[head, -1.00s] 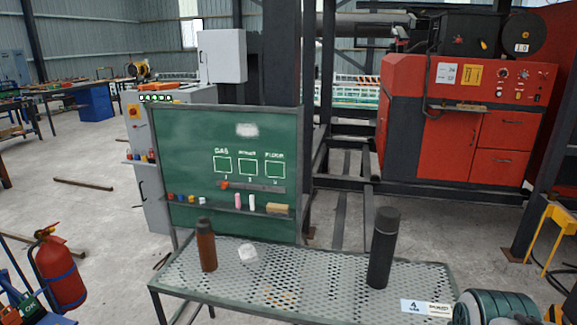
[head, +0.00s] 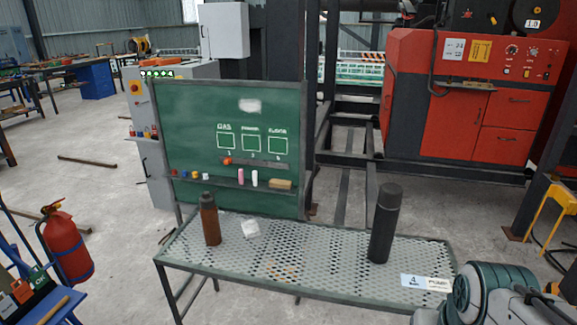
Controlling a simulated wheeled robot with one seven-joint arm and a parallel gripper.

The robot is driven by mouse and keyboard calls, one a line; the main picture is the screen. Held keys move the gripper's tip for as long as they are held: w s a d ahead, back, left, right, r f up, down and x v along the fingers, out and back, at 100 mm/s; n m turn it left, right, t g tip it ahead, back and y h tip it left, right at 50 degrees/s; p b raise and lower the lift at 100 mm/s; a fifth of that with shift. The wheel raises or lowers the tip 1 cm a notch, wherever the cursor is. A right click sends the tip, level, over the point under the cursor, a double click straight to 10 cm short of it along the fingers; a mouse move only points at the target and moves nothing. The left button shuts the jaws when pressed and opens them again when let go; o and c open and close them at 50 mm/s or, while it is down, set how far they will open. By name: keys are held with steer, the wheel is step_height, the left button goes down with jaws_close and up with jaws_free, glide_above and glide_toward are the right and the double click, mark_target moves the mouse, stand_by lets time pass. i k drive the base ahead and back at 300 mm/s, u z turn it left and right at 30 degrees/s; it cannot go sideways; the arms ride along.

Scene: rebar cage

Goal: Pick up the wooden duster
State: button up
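The wooden duster (head: 280,184) is a small tan block. It lies at the right end of the narrow ledge (head: 215,182) along the lower part of a green chalkboard (head: 190,120). A white chalk stick (head: 254,178) and a pink one (head: 241,176) stand just left of it, with small coloured pieces farther left. My gripper is not in view. Grey and teal parts at the bottom right corner look like part of my arm, well away from the duster.
A perforated metal table (head: 320,262) stands in front of the board. On it are a brown bottle (head: 210,222), a crumpled white piece (head: 251,229), a tall black flask (head: 384,225) and a label card (head: 426,282). A fire extinguisher (head: 66,245) is at left. The table's middle is mostly clear.

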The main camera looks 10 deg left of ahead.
mark_target(276, 184)
steer(key=u, duration=0.7)
steer(key=i, duration=1.05)
steer(key=u, duration=0.45)
steer(key=i, duration=1.2)
steer(key=z, duration=0.55)
